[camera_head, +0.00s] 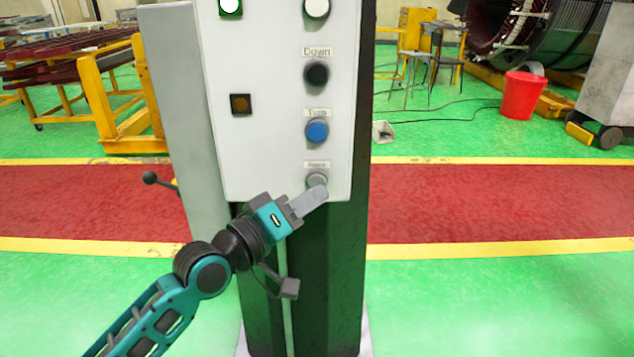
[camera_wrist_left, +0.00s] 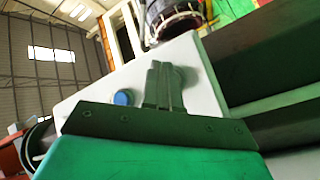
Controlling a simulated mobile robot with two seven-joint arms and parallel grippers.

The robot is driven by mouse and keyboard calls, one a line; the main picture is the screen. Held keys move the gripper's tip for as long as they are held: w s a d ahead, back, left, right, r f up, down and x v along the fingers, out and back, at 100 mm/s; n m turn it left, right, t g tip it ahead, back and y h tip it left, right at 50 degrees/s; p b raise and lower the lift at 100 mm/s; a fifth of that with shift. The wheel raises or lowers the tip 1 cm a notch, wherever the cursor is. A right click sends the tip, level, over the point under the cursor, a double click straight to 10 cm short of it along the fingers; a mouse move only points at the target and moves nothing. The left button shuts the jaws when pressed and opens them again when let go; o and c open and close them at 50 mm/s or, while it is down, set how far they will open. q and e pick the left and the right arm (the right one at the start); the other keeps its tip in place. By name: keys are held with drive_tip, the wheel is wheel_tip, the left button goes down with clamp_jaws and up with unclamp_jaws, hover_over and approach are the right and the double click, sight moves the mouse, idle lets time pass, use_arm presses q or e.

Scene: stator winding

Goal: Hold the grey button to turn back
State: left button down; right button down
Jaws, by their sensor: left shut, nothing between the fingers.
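The grey button (camera_head: 317,180) is the lowest one on the white control panel (camera_head: 270,140) in the head view, under a small label. My left gripper (camera_head: 322,191) is shut and empty, with its fingertips at the lower edge of the grey button. I cannot tell whether they touch or press it. In the left wrist view the shut fingers (camera_wrist_left: 164,85) point at the white panel face (camera_wrist_left: 190,75), and the grey button is largely hidden behind them. My right gripper is not in view.
Above the grey button are a blue button (camera_head: 317,132) and a black button (camera_head: 317,74) labelled "Down". A square dark button (camera_head: 241,103) sits to the left. The panel stands on a dark column (camera_head: 335,270). A red bucket (camera_head: 523,96) is far behind on the right.

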use_arm(q)
drive_tip(key=shift+w, duration=0.1)
drive_tip(key=shift+w, duration=0.35)
drive_tip(key=shift+w+b, duration=0.4)
drive_tip(key=shift+b, duration=0.05)
idle(2.0)
idle(3.3)
drive_tip(key=shift+s+p, duration=0.7)
drive_tip(key=shift+s, duration=0.15)
